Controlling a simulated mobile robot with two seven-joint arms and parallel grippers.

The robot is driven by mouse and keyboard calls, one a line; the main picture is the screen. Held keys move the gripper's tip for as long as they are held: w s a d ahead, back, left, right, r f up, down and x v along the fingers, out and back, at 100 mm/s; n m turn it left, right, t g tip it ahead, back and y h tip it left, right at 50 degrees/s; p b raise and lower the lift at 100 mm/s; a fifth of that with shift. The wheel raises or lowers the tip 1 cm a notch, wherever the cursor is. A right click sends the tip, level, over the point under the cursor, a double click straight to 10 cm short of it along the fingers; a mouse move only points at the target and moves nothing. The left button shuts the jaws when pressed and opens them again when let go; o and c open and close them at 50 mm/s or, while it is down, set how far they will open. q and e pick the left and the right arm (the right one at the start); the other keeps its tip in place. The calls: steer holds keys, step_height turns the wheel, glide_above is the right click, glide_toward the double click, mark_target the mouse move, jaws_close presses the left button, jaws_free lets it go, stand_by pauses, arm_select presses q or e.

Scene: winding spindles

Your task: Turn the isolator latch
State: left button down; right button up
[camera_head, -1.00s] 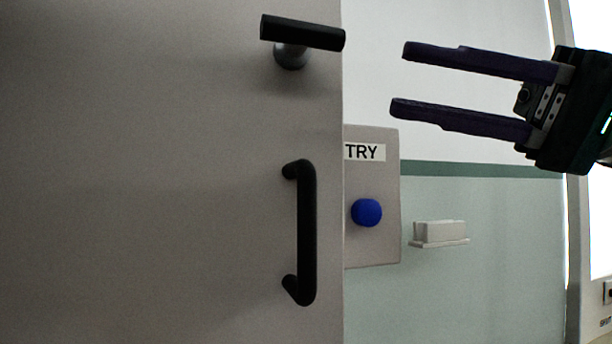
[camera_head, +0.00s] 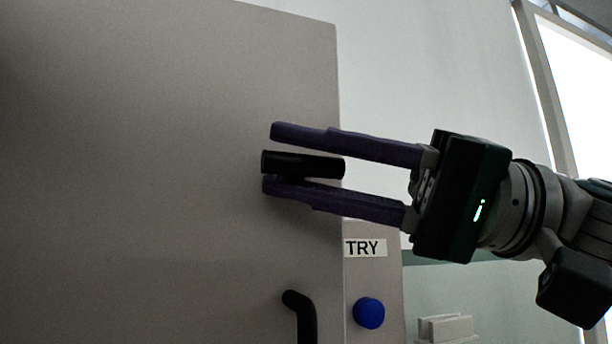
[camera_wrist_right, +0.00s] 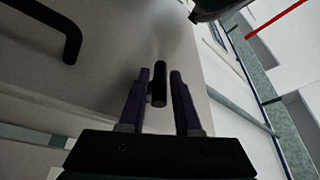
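The isolator latch (camera_head: 303,165) is a short black bar lying nearly level on the grey cabinet door, near its right edge. My right gripper (camera_head: 268,160) is open, with one purple finger above the bar and one below it. The lower finger looks close to the bar; I cannot tell whether it touches. In the right wrist view the latch (camera_wrist_right: 159,84) stands between the two fingers (camera_wrist_right: 160,78), with a gap visible on the side of the right-hand finger. The latch's mount is hidden behind the bar and finger. My left gripper is not in view.
A black pull handle (camera_head: 301,316) is on the door below the latch, also seen in the right wrist view (camera_wrist_right: 73,42). A grey panel with a TRY label (camera_head: 365,248) and a blue button (camera_head: 368,313) is right of the door. A white fixture (camera_head: 446,328) is on the wall.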

jaws_close()
stand_by(0.5)
